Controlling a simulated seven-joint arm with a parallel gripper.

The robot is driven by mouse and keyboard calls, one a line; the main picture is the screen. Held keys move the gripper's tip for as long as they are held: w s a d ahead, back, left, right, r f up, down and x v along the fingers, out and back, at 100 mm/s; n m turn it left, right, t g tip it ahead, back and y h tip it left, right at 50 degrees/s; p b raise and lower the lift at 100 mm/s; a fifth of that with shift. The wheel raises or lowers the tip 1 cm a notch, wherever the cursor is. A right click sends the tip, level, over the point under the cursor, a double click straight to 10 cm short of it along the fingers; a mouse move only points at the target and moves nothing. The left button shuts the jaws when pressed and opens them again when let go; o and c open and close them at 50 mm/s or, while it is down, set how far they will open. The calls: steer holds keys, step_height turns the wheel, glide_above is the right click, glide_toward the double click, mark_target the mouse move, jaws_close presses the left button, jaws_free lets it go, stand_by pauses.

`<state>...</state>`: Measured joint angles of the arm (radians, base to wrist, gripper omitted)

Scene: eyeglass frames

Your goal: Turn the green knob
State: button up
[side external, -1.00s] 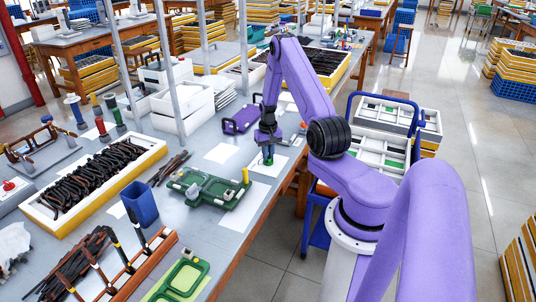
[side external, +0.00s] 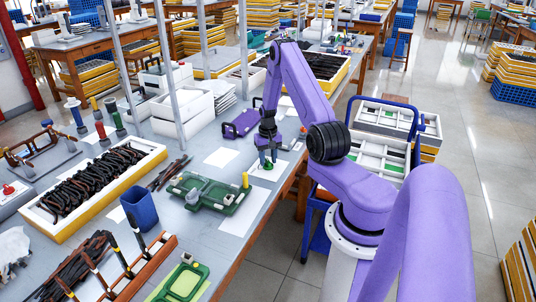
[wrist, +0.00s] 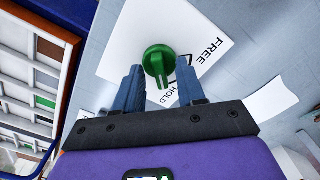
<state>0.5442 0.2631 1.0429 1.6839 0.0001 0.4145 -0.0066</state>
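The green knob (wrist: 158,60) sits on a white card (wrist: 120,55) printed with the words FREE and HOLD. Its raised ridge points toward the bottom of the wrist view, on the HOLD side. In the side external view the knob (side external: 267,166) shows small, just below my gripper (side external: 267,161). In the wrist view my gripper (wrist: 159,72) is open, with one blue finger on each side of the knob's lower part. Gaps show between the fingers and the knob, so it is not held. The exact height of the fingertips over the card cannot be told.
A green fixture (side external: 205,192) with a yellow post lies nearer the camera on the bench. A purple fixture (side external: 242,123) stands behind my gripper. A blue cup (side external: 140,205) and a tray of dark frames (side external: 98,185) are at left. A cart with white trays (side external: 362,150) stands right of the bench edge.

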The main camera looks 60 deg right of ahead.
mark_target(268, 161)
step_height(268, 161, up, 18)
steer(key=shift+f, duration=0.25)
stand_by(0.3)
steer(key=w+a+r+n, duration=0.1)
steer(key=a+r+n, duration=0.15)
steer(key=a, duration=0.75)
steer(key=a+r+n, duration=0.2)
steer(key=a+n, duration=0.2)
steer(key=a, duration=0.5)
steer(key=w+a+r+n, duration=0.15)
steer(key=a+n, duration=0.25)
steer(key=a, duration=0.6)
steer(key=s+a+r+n, duration=0.3)
steer(key=s+a+n, duration=0.2)
steer(key=s+a, duration=0.55)
steer(key=s+a+n, duration=0.1)
steer(key=s+n, duration=0.5)
steer(key=s, duration=0.8)
steer(key=shift+s+a+f, duration=0.15)
steer(key=shift+s+a, duration=0.1)
steer(key=shift+s, duration=0.1)
